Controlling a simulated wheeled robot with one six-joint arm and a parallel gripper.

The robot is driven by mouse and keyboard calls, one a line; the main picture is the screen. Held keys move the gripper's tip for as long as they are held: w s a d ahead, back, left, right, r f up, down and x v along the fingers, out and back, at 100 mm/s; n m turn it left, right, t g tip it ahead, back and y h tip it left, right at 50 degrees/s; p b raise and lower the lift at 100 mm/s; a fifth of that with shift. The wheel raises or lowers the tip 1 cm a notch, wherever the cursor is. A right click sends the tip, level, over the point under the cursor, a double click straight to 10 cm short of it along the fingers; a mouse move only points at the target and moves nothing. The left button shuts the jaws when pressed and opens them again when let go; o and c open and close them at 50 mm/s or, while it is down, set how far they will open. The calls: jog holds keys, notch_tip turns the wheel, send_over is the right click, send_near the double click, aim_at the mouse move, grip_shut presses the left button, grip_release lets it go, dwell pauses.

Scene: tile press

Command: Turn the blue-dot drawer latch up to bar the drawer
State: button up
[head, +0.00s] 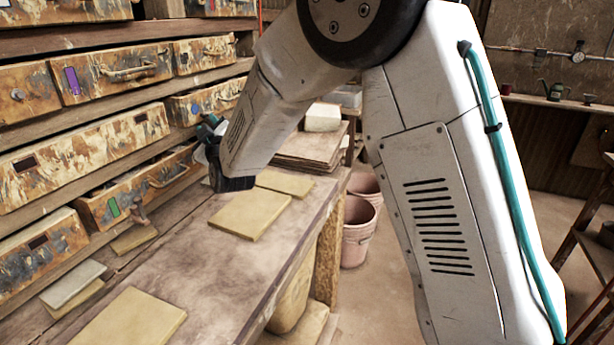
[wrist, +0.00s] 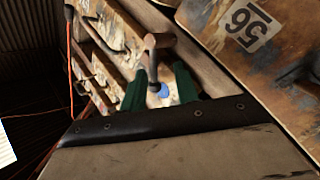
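In the wrist view, the blue dot (wrist: 163,90) shows on a worn, paint-stained drawer front between the two green fingers of my gripper (wrist: 161,80). A dark latch (wrist: 153,48) has its wide end just beyond the fingertips, and its narrow part reaches down between them, nearer the left finger. The fingers stand apart, with a gap around the latch; whether either touches it I cannot tell. In the head view, my gripper (head: 210,130) is at the drawer rack, partly hidden by my arm.
Stained drawers with handles and coloured labels fill the rack at left, including a green-labelled drawer (head: 115,207). The bench (head: 190,265) below holds yellowish tiles (head: 250,213). Pink buckets (head: 357,232) stand beyond.

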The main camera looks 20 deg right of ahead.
jog(key=s+d+f+m+g, duration=0.1)
jog(key=s+d+g, duration=0.3)
jog(key=s, duration=0.6)
jog(key=s+d+m+g, duration=0.2)
jog(key=s+d+g, duration=0.2)
jog(key=s, duration=0.6)
jog(key=s+d+f+m+g+h, duration=0.1)
jog(key=s+d+g, duration=0.3)
jog(key=s+d, duration=0.4)
jog(key=shift+s+f+m+g, duration=0.35)
jog(key=shift+s+m, duration=0.35)
jog(key=shift+s, duration=0.55)
